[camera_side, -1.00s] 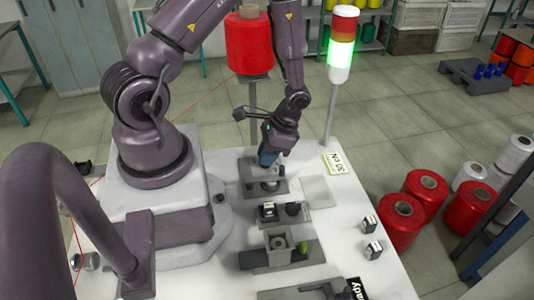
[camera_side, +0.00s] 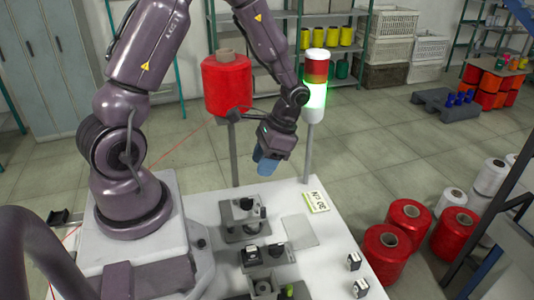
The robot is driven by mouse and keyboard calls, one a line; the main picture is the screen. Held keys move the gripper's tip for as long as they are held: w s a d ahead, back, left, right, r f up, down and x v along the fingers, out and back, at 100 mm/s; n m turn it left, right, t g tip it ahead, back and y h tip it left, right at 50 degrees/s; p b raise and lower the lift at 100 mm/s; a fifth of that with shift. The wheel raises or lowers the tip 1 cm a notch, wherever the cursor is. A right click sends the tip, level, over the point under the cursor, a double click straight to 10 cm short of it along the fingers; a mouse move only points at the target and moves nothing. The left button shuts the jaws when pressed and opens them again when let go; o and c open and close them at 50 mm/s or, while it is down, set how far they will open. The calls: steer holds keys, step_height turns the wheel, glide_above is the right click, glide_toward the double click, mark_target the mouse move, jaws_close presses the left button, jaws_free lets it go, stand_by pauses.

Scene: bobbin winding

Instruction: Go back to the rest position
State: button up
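My gripper (camera_side: 266,168) hangs in the air above the back of the white table, with its blue-grey end pointing down. It is apart from the grey fixture (camera_side: 243,220) below it. Whether its fingers are open or shut is too small to tell, and I see nothing clearly held in it. My arm arches over from the left of the table.
A red thread spool (camera_side: 228,84) stands on a post behind my gripper. Small black-and-white blocks (camera_side: 354,262) lie at the table's right. Red spools (camera_side: 388,251) stand on the floor. Air above the table's right side is clear.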

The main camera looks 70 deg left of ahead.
steer(key=shift+v, duration=1.15)
steer(key=s+d+r+t, duration=0.2)
steer(key=d+r+t, duration=0.1)
steer(key=r, duration=0.4)
steer(key=s+d+r+t, duration=0.3)
steer(key=r, duration=0.4)
steer(key=s+d+r+n+t, duration=0.1)
steer(key=s+d+r+t, duration=0.2)
steer(key=r, duration=0.4)
steer(key=shift+d+t, duration=0.5)
steer(key=shift+d, duration=0.1)
steer(key=shift+r, duration=0.1)
